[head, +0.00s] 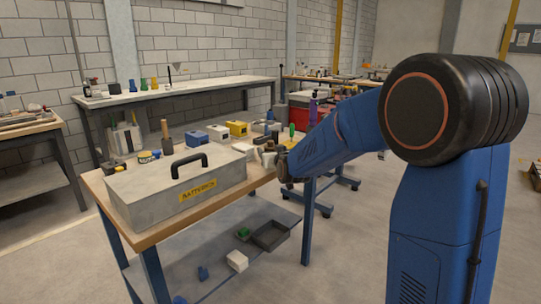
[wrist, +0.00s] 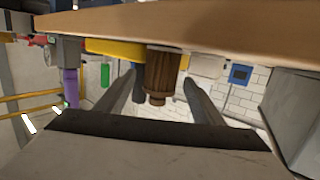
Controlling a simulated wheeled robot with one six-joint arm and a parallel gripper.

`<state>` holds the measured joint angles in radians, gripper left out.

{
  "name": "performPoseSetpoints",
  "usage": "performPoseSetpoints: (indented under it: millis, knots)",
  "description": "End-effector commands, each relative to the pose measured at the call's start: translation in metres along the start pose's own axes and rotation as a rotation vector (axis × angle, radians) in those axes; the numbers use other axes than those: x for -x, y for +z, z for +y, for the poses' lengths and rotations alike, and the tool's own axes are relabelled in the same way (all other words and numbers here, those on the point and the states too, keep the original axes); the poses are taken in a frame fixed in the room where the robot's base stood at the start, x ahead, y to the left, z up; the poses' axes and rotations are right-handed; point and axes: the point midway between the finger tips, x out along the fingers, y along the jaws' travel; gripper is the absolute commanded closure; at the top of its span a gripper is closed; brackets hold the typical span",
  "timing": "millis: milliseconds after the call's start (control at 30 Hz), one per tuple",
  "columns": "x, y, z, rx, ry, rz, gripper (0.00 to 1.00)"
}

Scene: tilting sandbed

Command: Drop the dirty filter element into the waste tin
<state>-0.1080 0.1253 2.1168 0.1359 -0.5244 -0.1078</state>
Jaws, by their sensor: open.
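In the wrist view, where the table appears at the top and things look upside down, a brown ribbed cylinder with a small cap (wrist: 160,75) looks like the dirty filter element. It stands at the table's edge. My gripper (wrist: 158,98) is open, with its two grey fingers apart and the cylinder showing between them. I cannot tell whether either finger touches it. In the head view my gripper (head: 284,171) is at the right end of the workbench, partly hidden by my arm. I cannot pick out the filter element there, nor the waste tin in either view.
A large grey box labelled Batteries (head: 175,184) fills the workbench's (head: 120,230) front left. Blue and yellow blocks (head: 238,128) and a wooden-handled tool (head: 166,135) stand behind it. The lower shelf holds a dark tray (head: 271,236) and a white block (head: 237,260).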

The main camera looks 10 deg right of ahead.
Motion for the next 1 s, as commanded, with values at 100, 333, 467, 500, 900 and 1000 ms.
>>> performPoseSetpoints:
  millis: [100, 333, 467, 500, 900, 1000]
  knots:
    - [-0.012, 0.0, 0.0, 0.0, 0.0, 0.0, 0.38]
    - [-0.017, 0.0, 0.0, 0.0, 0.0, 0.0, 0.38]
    - [-0.017, 0.0, 0.0, 0.0, 0.0, 0.0, 0.45]
    - [-0.017, 0.0, 0.0, 0.0, 0.0, 0.0, 0.55]
    - [-0.016, -0.001, 0.0, 0.0, 0.0, 0.001, 0.89]
    - [-0.015, -0.008, 0.0, -0.001, 0.0, 0.004, 0.89]
